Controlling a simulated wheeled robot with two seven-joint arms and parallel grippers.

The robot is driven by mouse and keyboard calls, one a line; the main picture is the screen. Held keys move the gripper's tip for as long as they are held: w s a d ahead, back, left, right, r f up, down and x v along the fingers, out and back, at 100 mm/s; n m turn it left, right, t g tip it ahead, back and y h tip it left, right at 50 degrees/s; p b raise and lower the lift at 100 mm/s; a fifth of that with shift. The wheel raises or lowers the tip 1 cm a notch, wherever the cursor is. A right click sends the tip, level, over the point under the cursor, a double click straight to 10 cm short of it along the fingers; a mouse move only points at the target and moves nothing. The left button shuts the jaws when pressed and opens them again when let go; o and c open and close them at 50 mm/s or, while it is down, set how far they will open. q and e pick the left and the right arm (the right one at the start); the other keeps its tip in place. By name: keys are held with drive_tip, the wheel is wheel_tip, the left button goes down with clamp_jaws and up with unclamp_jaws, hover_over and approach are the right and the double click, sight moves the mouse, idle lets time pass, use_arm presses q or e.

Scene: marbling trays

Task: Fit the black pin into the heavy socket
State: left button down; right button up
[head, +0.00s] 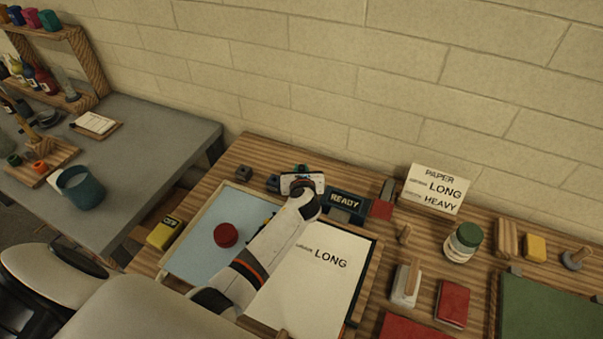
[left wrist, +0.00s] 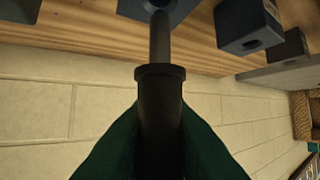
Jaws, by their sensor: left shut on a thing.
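My left gripper (head: 301,184) is at the back of the wooden bench, beside the READY sign. In the left wrist view its green fingers (left wrist: 160,150) are shut on the black pin (left wrist: 160,98), a dark rod with a wider collar. The pin's thin end points at a grey socket block (left wrist: 185,10) and overlaps it; I cannot tell whether the tip is in its hole. Two more grey blocks stand beside it, one near (left wrist: 250,28) and one farther (left wrist: 287,48). They also show in the head view, the nearer (head: 273,183) and the farther (head: 243,173). No block's label is readable. My right gripper is not in view.
The READY sign (head: 346,201) stands close right of the gripper. A tray of pale blue liquid (head: 200,240) with a red knob (head: 226,235) and a sheet marked LONG (head: 310,285) lie in front. A card reading PAPER, LONG, HEAVY (head: 436,188) stands at the back right.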

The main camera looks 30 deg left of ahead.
use_arm(q)
drive_tip(key=shift+f+b, duration=1.2)
drive_tip(key=shift+f, duration=0.65)
drive_tip(key=c, duration=1.3)
unclamp_jaws()
drive_tip(key=shift+o, duration=0.2)
drive_tip(key=v, duration=1.2)
